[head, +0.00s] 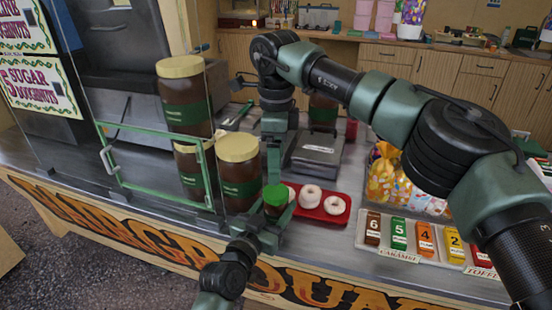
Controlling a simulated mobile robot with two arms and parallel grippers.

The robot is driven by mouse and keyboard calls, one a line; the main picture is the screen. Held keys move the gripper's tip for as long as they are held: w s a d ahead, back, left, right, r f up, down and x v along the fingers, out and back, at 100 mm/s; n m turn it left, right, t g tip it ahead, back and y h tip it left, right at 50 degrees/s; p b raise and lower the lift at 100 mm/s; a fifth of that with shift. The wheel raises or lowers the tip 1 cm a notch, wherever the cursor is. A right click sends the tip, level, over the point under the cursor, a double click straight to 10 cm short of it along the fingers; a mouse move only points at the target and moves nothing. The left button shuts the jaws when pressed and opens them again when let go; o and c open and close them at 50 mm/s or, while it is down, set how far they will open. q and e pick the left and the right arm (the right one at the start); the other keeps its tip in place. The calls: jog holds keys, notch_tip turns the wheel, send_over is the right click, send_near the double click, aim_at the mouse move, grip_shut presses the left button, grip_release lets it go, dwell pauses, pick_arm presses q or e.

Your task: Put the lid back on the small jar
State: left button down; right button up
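The small jar (274,212) is dark-bodied and stands near the front edge of the counter, just right of a big brown jar. The green lid (275,194) shows at the top of the small jar; I cannot tell whether it is seated or only held there. My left gripper (272,226) comes in low from the front, with its fingers around the small jar's body. My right gripper (273,172) points down from above, its fingers reaching the lid. Its far finger is hidden, so its grip is unclear.
A red tray (322,214) with white doughnuts lies just right of the small jar. Numbered caramel boxes (398,233) and a bag of sweets (385,175) stand farther right.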

aim_at(276, 191)
jog(key=shift+n, duration=1)
jog(key=shift+f, duration=3.95)
jog(key=c, duration=1.5)
jog(key=shift+o, duration=0.2)
jog(key=m, duration=0.5)
jog(key=shift+m, duration=0.3)
jog(key=m, duration=0.6)
jog(key=o, duration=1.6)
